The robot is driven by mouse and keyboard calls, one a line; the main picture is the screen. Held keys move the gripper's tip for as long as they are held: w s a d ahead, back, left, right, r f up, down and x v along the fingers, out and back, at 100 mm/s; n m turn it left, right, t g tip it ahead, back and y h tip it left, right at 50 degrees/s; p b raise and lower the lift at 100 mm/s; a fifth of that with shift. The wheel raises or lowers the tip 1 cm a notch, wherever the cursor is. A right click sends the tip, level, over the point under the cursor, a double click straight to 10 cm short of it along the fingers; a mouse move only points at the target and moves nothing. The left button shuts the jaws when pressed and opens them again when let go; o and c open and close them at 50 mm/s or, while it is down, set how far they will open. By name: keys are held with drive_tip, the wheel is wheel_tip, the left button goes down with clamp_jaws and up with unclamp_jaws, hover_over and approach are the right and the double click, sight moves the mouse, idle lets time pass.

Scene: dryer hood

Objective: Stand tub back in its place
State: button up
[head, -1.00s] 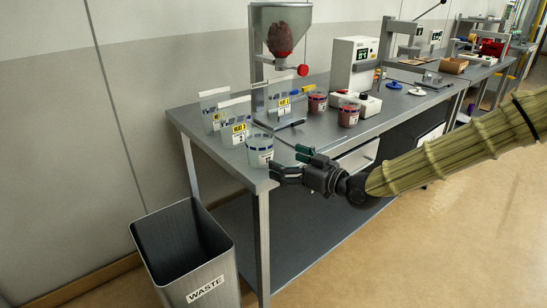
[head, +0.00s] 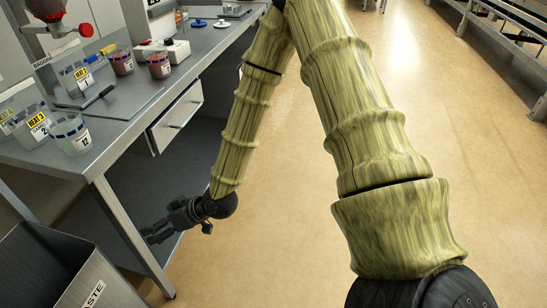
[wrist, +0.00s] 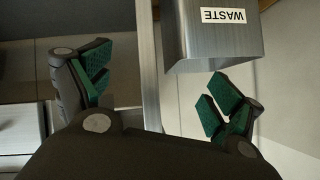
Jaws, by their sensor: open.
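A clear tub labelled 12 (head: 72,135), with dark blue marks round its upper part, stands upright near the table's front left corner in the head view. Two tubs with reddish contents, one on the left (head: 122,63) and one on the right (head: 158,66), stand farther back. My gripper (head: 156,234) is low in the head view, below the tabletop and by the front table leg, apart from every tub. In the wrist view my gripper (wrist: 160,88) has its green-padded fingers wide apart with nothing between them. No tub shows in the wrist view.
A grey waste bin (head: 75,270) stands by the table's left end; it also shows in the wrist view (wrist: 212,40). Clear pouches with yellow labels (head: 32,122) and a dark pen-like tool (head: 98,97) are near the tub. A drawer (head: 175,117) is under the tabletop.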

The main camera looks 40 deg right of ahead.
drive_tip(key=s+d+f+m+g+h, duration=0.2)
drive_tip(key=s+d+f+g+h, duration=0.15)
drive_tip(key=s+f, duration=1.1)
drive_tip(key=s+d+f+m+g+h, duration=0.1)
drive_tip(key=s+d+f, duration=0.3)
drive_tip(key=s, duration=0.5)
drive_tip(key=s+d+f+m+g+h, duration=0.1)
drive_tip(key=s+d+f+g+h, duration=0.2)
drive_tip(key=s, duration=0.6)
drive_tip(key=shift+s+d+f+m, duration=0.4)
drive_tip(key=shift+d+f, duration=0.4)
drive_tip(key=shift+d, duration=0.45)
drive_tip(key=shift+g+h, duration=0.25)
